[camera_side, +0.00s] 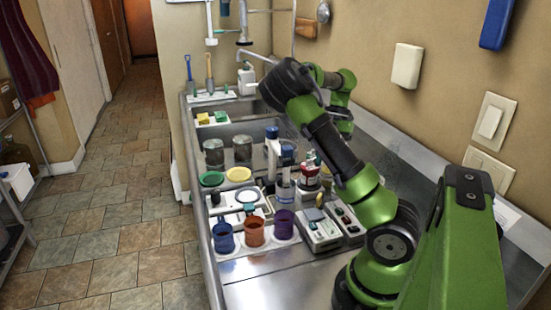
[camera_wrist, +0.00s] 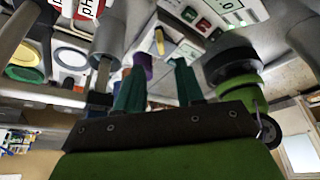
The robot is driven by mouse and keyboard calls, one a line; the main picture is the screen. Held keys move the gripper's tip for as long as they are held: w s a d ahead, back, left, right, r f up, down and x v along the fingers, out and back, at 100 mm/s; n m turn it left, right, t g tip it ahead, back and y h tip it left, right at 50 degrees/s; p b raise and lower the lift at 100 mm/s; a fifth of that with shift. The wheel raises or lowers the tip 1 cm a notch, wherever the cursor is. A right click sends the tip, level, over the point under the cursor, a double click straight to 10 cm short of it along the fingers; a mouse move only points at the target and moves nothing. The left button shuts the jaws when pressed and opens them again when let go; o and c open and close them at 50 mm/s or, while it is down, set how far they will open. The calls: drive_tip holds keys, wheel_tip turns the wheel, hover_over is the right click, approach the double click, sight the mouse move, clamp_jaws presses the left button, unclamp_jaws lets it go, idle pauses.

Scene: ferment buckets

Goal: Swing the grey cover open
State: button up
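My gripper (camera_wrist: 159,68) shows in the wrist view with its two teal fingers apart and nothing seen between them. In the side view my own arm hides it. A grey box-like unit (camera_side: 320,232) stands on the counter right of the purple bucket (camera_side: 284,224); its top may be the grey cover, but I cannot tell for sure or see whether it is shut. The purple bucket also shows beyond the fingers in the wrist view (camera_wrist: 142,62), beside a pale panel with a yellow piece (camera_wrist: 160,41).
A blue bucket (camera_side: 223,238) and an orange bucket (camera_side: 254,231) stand in a row with the purple one. Green (camera_side: 211,179) and yellow (camera_side: 238,174) lids lie behind. Tall bottles and a red-labelled jar (camera_side: 308,176) crowd the middle. The counter front (camera_side: 285,290) is clear.

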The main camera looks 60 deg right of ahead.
sight(320, 193)
drive_tip(key=x, duration=1)
drive_tip(key=shift+a+f, duration=0.1)
drive_tip(key=shift+a, duration=0.05)
clamp_jaws()
idle(1.0)
